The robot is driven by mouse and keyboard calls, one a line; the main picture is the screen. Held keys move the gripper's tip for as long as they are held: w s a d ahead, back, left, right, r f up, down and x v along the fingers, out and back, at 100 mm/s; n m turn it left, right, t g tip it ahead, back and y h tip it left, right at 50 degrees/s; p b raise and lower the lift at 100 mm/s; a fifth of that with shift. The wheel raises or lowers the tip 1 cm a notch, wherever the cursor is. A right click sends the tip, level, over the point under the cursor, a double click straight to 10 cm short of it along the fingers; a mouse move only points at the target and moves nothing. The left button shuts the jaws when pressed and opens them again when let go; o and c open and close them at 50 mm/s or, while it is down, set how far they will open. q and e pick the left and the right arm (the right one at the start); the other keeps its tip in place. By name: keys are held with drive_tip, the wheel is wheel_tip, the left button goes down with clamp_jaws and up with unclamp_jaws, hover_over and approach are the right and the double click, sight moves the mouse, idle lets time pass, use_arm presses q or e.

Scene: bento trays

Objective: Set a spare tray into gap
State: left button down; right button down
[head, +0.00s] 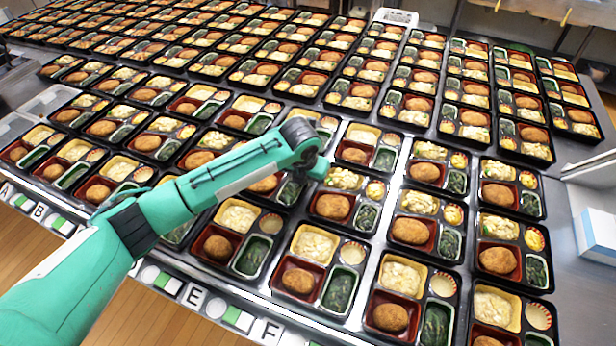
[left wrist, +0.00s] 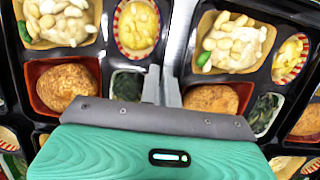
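My left gripper (head: 320,168) is low over the rows of bento trays, just right of the middle of the head view. In the left wrist view its two fingers (left wrist: 161,88) stand close together over the seam between two filled trays, the left tray (left wrist: 168,25) and the right tray (left wrist: 190,68). I cannot tell whether a tray rim is between the fingertips. My arm hides several trays and part of the bench, so an empty place there cannot be made out. No tray is visibly lifted. My right gripper is not in view.
Filled trays cover most of the steel bench (head: 272,268) in tight rows. Lettered cards (head: 190,296) run along its front edge. A white container (head: 396,17) stands at the far edge. White boxes (head: 596,236) stand at the right. Free room on the bench is scarce.

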use_arm(q)
drive_tip(key=c, duration=1.9)
unclamp_jaws()
drive_tip(key=shift+c, duration=0.2)
drive_tip(key=shift+r, duration=0.1)
drive_tip(key=b+v, duration=0.1)
drive_tip(key=v, duration=1.1)
